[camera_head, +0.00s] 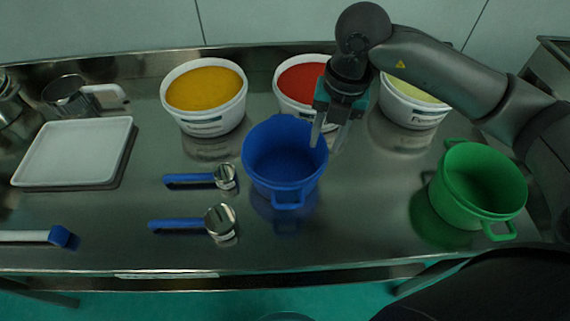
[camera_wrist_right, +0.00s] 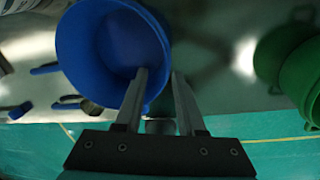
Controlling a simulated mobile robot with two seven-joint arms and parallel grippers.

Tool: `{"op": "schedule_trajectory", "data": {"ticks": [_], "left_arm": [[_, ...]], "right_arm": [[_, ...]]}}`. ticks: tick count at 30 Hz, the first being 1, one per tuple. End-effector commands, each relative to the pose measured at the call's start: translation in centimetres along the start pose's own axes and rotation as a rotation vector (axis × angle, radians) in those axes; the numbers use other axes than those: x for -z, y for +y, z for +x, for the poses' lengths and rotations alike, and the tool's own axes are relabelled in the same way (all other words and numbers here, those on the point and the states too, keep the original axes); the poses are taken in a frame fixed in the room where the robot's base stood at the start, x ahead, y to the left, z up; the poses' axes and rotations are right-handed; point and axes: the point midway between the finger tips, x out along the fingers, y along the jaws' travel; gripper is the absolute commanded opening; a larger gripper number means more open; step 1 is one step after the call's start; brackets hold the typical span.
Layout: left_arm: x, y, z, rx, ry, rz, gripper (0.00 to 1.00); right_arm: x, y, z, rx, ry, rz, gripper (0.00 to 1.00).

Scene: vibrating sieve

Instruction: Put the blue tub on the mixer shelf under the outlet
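The blue tub (camera_head: 280,165) stands upright and looks empty on the steel table, its handle facing the front edge. My right gripper (camera_head: 326,146) points down at the tub's right rim. Its two fingers are apart, with a gap between them. In the right wrist view, one finger of the gripper (camera_wrist_right: 160,74) overlaps the blue tub (camera_wrist_right: 110,45) and the other lies just outside its wall. I cannot tell whether the fingers touch the wall. My left gripper is out of view. The mixer shelf and outlet are not visible.
Tubs of yellow (camera_head: 205,122), red (camera_head: 290,112) and pale (camera_head: 412,112) contents line the back. A green tub (camera_head: 460,205) stands right. Two blue-handled scoops (camera_head: 190,180) and a white tray (camera_head: 72,178) lie left. Clear table lies between the blue and green tubs.

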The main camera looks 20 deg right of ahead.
Motion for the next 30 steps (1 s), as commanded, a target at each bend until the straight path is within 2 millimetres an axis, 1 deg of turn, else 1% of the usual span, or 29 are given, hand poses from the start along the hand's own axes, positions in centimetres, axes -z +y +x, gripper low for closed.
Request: {"op": "schedule_trajectory", "data": {"ticks": [1,3,6,11,13,18,21,24,29,30], "left_arm": [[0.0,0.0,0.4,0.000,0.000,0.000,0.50],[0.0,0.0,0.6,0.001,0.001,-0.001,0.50],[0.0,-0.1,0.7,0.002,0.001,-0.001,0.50],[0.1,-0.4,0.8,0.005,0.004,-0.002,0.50],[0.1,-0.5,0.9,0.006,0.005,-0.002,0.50],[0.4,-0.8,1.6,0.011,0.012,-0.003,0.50],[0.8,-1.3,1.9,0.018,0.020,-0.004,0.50],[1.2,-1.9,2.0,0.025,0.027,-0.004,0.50],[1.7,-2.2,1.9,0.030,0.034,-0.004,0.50],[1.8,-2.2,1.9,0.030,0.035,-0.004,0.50]], "right_arm": [[0.1,-0.1,1.3,0.002,0.005,-0.001,0.39],[0.1,0.0,2.3,0.000,0.003,-0.001,0.39],[0.1,0.0,3.2,0.000,0.003,-0.001,0.39],[0.1,-0.1,3.8,-0.001,0.001,-0.001,0.39],[0.3,-0.2,4.4,0.000,0.003,-0.002,0.39],[0.8,-0.8,6.9,0.001,0.005,-0.002,0.39],[0.7,-0.7,8.3,0.000,0.003,-0.002,0.39],[0.7,-0.7,8.8,-0.002,0.002,-0.002,0.39],[0.7,-0.6,8.7,-0.002,0.001,-0.002,0.39],[0.7,-0.6,8.7,-0.002,0.001,-0.002,0.35]]}}
